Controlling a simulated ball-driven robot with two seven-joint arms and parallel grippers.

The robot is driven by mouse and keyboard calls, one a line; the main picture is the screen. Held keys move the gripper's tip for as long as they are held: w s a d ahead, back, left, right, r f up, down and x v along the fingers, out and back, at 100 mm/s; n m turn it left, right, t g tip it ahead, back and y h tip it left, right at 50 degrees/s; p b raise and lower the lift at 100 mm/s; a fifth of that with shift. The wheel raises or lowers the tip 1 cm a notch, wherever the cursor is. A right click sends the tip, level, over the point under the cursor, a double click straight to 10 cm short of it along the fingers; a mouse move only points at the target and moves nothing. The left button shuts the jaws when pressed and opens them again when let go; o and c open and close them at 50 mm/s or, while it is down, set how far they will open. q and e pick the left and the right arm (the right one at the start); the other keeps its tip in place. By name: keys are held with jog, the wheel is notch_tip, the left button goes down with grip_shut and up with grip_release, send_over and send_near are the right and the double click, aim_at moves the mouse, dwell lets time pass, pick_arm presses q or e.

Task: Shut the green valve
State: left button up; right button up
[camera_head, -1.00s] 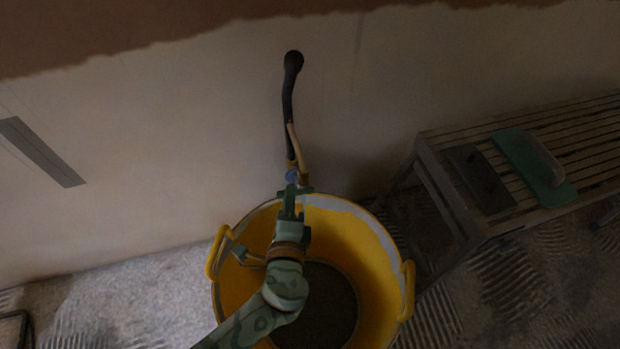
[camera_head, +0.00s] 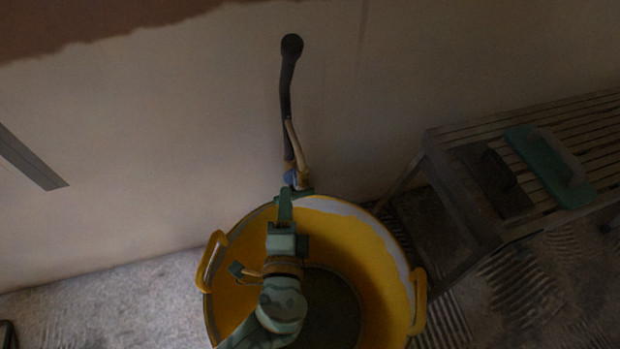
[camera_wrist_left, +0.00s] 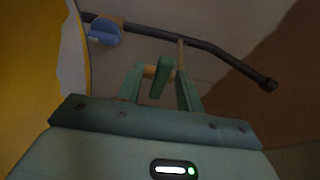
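The green valve's handle (camera_wrist_left: 162,77) shows in the left wrist view beside a short brass stub, between the fingers of my left gripper (camera_wrist_left: 159,86). The fingers stand apart, with a gap on the handle's left; whether the right finger touches it I cannot tell. In the head view my left gripper (camera_head: 287,200) reaches over the bucket towards the pipe's lower end, where a green piece shows at the fingertips. A blue valve handle (camera_wrist_left: 105,32) is on the same pipe, left of the gripper in the wrist view. My right gripper is not in view.
A dark pipe (camera_head: 287,85) with a brass branch (camera_head: 293,140) runs along the pale wall. A yellow bucket (camera_head: 370,245) stands below my left arm. A slatted bench (camera_head: 440,135) at right carries a green-backed float (camera_head: 550,165) and a dark tool (camera_head: 490,180).

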pick_arm(q)
jog(key=s+a, duration=0.1)
jog(key=s, duration=1.1)
jog(key=shift+a+r, duration=0.1)
